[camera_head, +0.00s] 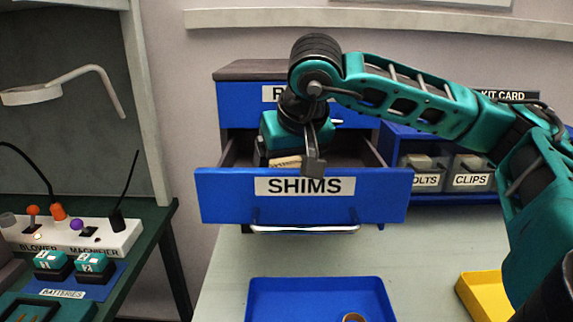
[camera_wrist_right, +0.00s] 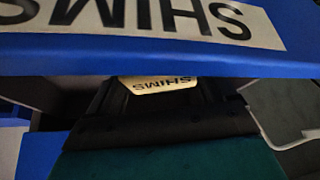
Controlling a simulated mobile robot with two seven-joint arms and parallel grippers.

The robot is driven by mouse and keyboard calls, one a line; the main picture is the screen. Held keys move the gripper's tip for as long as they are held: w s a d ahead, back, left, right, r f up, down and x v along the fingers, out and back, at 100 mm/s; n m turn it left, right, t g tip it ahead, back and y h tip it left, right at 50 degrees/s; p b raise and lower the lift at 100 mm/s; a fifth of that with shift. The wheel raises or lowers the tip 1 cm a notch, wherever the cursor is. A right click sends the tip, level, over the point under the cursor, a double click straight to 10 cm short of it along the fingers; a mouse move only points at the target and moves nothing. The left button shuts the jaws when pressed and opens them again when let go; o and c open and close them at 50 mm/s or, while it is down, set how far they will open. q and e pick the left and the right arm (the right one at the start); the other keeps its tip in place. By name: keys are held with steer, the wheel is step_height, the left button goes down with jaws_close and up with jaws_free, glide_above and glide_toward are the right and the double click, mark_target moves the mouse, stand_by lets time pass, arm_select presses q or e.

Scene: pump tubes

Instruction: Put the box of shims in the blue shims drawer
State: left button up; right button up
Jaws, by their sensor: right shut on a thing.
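The blue drawer labelled SHIMS (camera_head: 230,205) is pulled open under another blue drawer in the head view. Its front also shows in the right wrist view (camera_wrist_right: 100,62). My right gripper (camera_head: 295,165) reaches down into the open drawer. It is shut on the box of shims (camera_head: 286,161), a small tan box partly hidden behind the drawer front and the gripper. The box's SHIMS label (camera_wrist_right: 165,84) shows in the right wrist view, below the drawer's front edge. I cannot tell whether the box touches the drawer bottom. My left gripper is not in view.
A blue tray (camera_head: 270,287) with a round item stands on the table (camera_head: 225,270), below the drawer. A yellow tray (camera_head: 480,292) is at the right. Bins labelled for bolts and clips (camera_head: 470,172) stand right of the drawer. A power strip (camera_head: 75,235) and batteries are at left.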

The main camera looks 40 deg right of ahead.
steer(key=shift+f, duration=0.2)
steer(key=o, duration=0.9)
steer(key=shift+r, duration=0.1)
steer(key=shift+r, duration=0.3)
steer(key=p+v, duration=0.1)
steer(key=v, duration=1)
steer(key=shift+s+a+r, duration=0.1)
steer(key=shift+s+r, duration=0.1)
steer(key=shift+s, duration=0.05)
